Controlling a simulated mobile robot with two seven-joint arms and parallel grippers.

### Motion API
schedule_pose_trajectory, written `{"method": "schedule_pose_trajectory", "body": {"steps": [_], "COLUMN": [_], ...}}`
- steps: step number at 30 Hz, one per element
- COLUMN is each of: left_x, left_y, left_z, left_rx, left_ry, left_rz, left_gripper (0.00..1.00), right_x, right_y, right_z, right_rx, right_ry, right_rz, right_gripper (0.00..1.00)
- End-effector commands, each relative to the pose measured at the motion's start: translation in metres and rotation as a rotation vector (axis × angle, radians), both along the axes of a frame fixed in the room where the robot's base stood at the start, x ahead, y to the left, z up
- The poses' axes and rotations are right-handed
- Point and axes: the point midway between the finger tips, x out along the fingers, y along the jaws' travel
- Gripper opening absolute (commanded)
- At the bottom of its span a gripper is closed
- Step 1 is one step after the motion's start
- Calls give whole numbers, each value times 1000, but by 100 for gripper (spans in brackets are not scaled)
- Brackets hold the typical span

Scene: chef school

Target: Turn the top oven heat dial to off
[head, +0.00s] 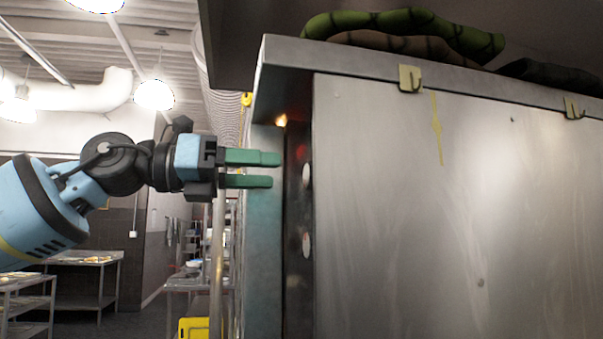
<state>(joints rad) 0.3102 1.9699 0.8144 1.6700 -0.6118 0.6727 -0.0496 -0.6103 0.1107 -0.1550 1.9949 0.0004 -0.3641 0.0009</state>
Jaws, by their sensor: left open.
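The oven is a large steel cabinet (420,200) filling the right half of the head view. A dark, narrow control strip (298,270) runs down its left part, seen at a steep angle. The upper pale round dial (306,175) sits on this strip, with another pale dial (306,245) below it. Their markings cannot be read. My left gripper (276,170) is open and empty, with green fingers pointing right. Its fingertips appear just left of the strip, near the height of the upper dial; whether they touch anything cannot be told. My right gripper is not in view.
Dark green and brown hoses or cloths (405,25) lie on top of the cabinet. A small orange light (281,120) glows above the strip. Steel tables (85,258) and a yellow object (194,328) stand behind at left. Open room floor shows at lower left.

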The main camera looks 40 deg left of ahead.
Motion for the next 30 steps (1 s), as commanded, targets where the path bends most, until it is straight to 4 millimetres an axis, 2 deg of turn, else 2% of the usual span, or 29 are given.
{"method": "schedule_pose_trajectory", "body": {"steps": [12, 26, 30], "left_x": [41, 49, 48], "left_y": [-35, -41, -41], "left_z": [0, 0, 0], "left_rx": [1, -1, -1], "left_ry": [1, 1, 1], "left_rz": [1, 0, 0], "left_gripper": [60, 60, 43], "right_x": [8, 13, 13], "right_y": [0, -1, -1], "right_z": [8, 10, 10], "right_rx": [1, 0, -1], "right_ry": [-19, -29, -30], "right_rz": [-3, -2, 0], "right_gripper": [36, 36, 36]}}
